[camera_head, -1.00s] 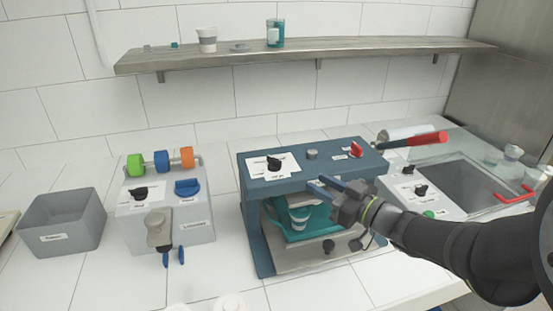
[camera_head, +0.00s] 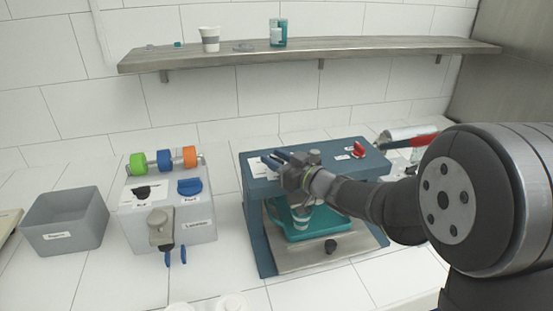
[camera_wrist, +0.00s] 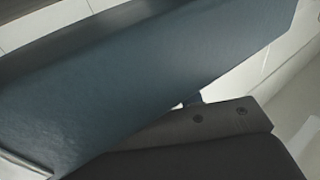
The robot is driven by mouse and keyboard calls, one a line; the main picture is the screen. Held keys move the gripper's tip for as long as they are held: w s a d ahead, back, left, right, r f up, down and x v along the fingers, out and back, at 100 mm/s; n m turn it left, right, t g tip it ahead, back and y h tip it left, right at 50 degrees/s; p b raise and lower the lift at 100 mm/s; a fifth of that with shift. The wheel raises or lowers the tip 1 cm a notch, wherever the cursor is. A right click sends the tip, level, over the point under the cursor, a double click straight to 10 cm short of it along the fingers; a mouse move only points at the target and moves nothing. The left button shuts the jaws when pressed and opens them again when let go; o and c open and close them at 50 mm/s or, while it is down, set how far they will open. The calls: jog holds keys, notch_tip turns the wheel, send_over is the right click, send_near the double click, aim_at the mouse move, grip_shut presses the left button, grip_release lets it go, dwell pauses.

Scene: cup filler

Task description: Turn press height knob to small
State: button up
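The blue machine (camera_head: 258,225) stands in the middle of the counter. A white label (camera_head: 257,171) on its top left is partly covered by my gripper (camera_head: 275,159). The black knob that stood on this label a second ago is now hidden behind my fingers. Two bluish fingers point left over that spot, and I cannot tell whether they touch or hold the knob. A red knob (camera_head: 360,149) sits at the top right of the machine. In the wrist view, a large blue surface (camera_wrist: 130,85) fills most of the picture.
A teal holder with a cup (camera_head: 300,220) sits inside the machine. To the left are a grey dispenser (camera_head: 200,225) with colored rollers and a grey bin (camera_head: 65,235). A shelf (camera_head: 300,52) runs above. My arm hides the right of the counter.

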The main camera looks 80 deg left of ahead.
grip_shut()
jog(key=shift+m+t+y, duration=0.3)
jog(key=shift+m+t, duration=0.1)
jog(key=shift+t, duration=0.2)
jog(key=shift+s+m+t+y, duration=0.1)
jog(key=shift+m+t+y, duration=0.5)
jog(key=shift+m+t, duration=0.6)
jog(key=m+t, duration=0.1)
jog(key=t, duration=0.2)
jog(key=m+t, duration=0.2)
jog(key=t, duration=0.1)
jog(key=shift+m+t+y, duration=0.3)
jog(key=shift+m+t+h, duration=0.55)
jog(key=shift+m+t, duration=0.65)
jog(key=shift+t, duration=0.6)
jog(key=shift+m+t+h, duration=0.55)
jog(key=shift+m+t, duration=0.65)
jog(key=shift+t, duration=0.6)
jog(key=shift+r+m+t, duration=0.1)
jog(key=shift+m+t, duration=0.2)
jog(key=shift+t, duration=0.1)
grip_release()
